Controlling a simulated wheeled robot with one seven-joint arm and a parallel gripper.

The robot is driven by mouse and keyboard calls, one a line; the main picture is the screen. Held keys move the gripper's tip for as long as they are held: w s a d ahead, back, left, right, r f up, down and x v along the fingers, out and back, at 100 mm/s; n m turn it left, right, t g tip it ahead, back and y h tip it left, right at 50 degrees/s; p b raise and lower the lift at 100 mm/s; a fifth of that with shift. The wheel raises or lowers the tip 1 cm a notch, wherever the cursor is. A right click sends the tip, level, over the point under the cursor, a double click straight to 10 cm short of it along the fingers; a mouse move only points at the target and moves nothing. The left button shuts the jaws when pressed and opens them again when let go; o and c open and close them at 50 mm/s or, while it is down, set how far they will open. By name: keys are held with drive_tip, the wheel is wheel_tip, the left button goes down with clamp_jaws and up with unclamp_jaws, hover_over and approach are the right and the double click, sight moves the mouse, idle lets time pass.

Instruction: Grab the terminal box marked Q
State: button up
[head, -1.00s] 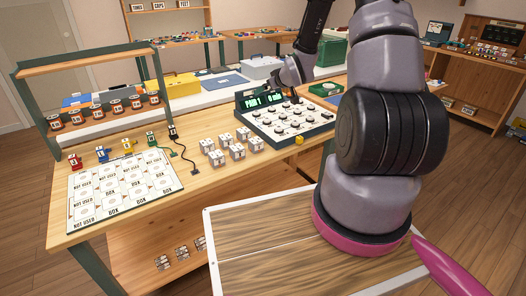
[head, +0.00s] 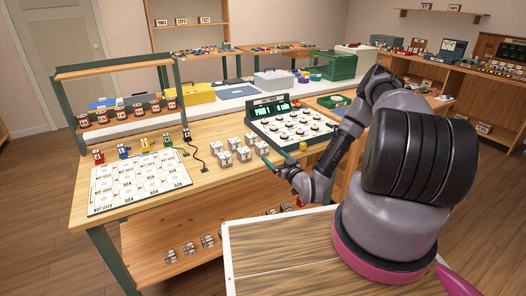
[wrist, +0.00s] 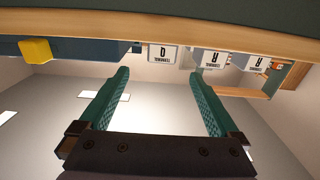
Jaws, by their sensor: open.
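Several white terminal boxes stand grouped on the wooden table in the head view, such as one at the front (head: 224,159); their letters are too small to read there. In the wrist view, which looks upside down, a box with a mark that may be Q (wrist: 163,53) lies ahead between my fingertips. Two more boxes, seemingly marked R (wrist: 213,59), stand to its right. My gripper (wrist: 158,76) is open and empty, with green fingers, apart from the boxes. In the head view it (head: 268,164) is at the table's front edge, just right of the boxes.
A labelled board (head: 138,181) and coloured plugs are left.

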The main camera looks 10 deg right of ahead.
sight(265, 148)
drive_tip(key=x, duration=1)
drive_tip(key=shift+w+a, duration=0.1)
drive_tip(key=shift+a, duration=0.05)
drive_tip(key=c, duration=1.5)
